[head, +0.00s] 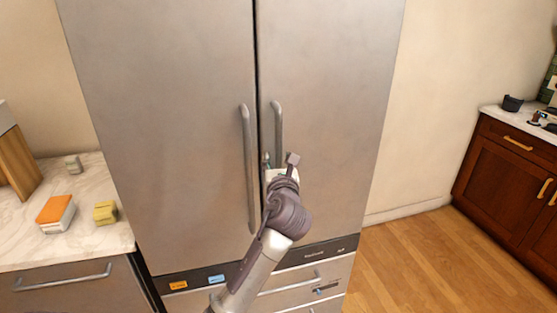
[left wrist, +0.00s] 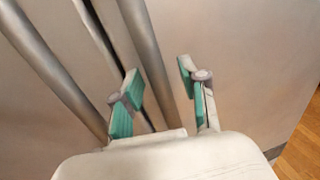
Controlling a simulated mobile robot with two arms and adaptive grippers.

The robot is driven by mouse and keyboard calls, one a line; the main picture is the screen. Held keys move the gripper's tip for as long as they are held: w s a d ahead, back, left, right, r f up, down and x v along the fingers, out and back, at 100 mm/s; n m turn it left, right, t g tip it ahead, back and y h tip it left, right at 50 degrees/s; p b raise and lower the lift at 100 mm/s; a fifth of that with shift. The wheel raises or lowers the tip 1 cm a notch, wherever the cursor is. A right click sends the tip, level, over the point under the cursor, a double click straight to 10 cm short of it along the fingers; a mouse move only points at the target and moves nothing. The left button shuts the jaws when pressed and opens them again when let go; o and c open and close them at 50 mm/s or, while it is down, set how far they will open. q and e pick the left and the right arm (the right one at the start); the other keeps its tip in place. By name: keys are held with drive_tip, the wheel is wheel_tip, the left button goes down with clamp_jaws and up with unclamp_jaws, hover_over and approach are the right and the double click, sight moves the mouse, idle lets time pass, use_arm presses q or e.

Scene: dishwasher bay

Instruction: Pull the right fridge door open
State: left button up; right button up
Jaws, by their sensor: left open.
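The right fridge door (head: 335,110) is a tall steel panel and looks shut, with a thin dark seam beside the left door (head: 165,130). Its vertical bar handle (head: 277,122) is right of the seam; the lower part is hidden behind my left gripper (head: 279,161). In the left wrist view, my left gripper (left wrist: 159,82) is open, with one teal-padded finger on each side of the right door's handle (left wrist: 149,58). I cannot tell whether either pad touches the bar. My right gripper is not in view.
The left door's handle (head: 248,165) runs close by on the left, and also shows in the left wrist view (left wrist: 55,70). Drawers (head: 290,280) lie below the doors. A counter (head: 85,245) with sponges stands left. Wooden floor (head: 410,250) is clear at right, before a brown cabinet (head: 510,165).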

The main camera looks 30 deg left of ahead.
use_arm(q)
drive_tip(key=shift+c, duration=0.3)
clamp_jaws()
drive_tip(key=shift+d, duration=0.1)
